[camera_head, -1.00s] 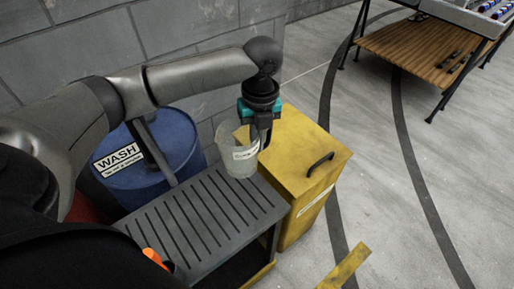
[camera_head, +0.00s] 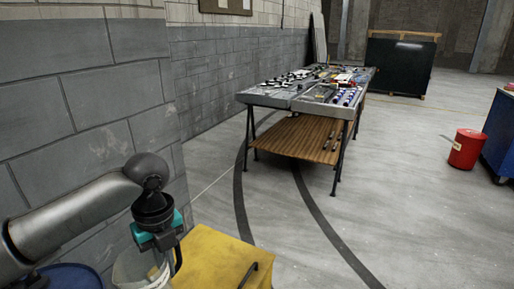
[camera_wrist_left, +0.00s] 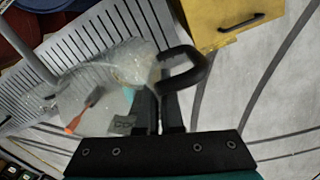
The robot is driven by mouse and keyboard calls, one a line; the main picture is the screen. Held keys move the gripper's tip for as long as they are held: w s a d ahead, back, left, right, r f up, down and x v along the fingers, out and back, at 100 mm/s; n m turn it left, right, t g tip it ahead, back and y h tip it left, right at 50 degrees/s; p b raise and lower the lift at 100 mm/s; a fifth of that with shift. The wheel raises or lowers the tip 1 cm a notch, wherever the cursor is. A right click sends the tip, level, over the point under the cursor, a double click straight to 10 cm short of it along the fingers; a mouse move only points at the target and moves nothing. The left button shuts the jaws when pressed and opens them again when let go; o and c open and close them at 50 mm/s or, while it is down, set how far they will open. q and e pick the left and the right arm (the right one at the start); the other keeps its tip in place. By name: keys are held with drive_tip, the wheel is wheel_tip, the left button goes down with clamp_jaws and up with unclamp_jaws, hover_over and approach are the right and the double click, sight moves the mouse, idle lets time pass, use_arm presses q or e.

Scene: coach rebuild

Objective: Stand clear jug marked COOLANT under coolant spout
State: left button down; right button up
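My left gripper (camera_head: 163,248) shows at the lower left of the head view, with a teal band above its fingers. It is shut on the black handle of the clear jug (camera_head: 130,270), which is cut off by the bottom edge there. In the left wrist view the jug (camera_wrist_left: 105,75) is see-through, and its dark looped handle (camera_wrist_left: 185,68) sits at the fingertips of the left gripper (camera_wrist_left: 160,95). Its marking is not readable now. No coolant spout can be made out. My right gripper is not in view.
A yellow cabinet (camera_head: 215,262) stands right of the jug, and a blue drum (camera_head: 62,276) left of it. Farther off are a workbench (camera_head: 270,98), red bin (camera_head: 466,149) and open floor.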

use_arm(q)
drive_tip(key=s+d+r+n, duration=0.2)
drive_tip(key=s+d+n, duration=0.1)
drive_tip(key=n, duration=1)
drive_tip(key=s+d+r+n, duration=0.3)
drive_tip(key=n, duration=1)
drive_tip(key=shift+h, duration=0.4)
drive_tip(key=shift+w+r, duration=0.1)
drive_tip(key=shift+r, duration=0.1)
drive_tip(key=shift+f, duration=0.1)
idle(0.5)
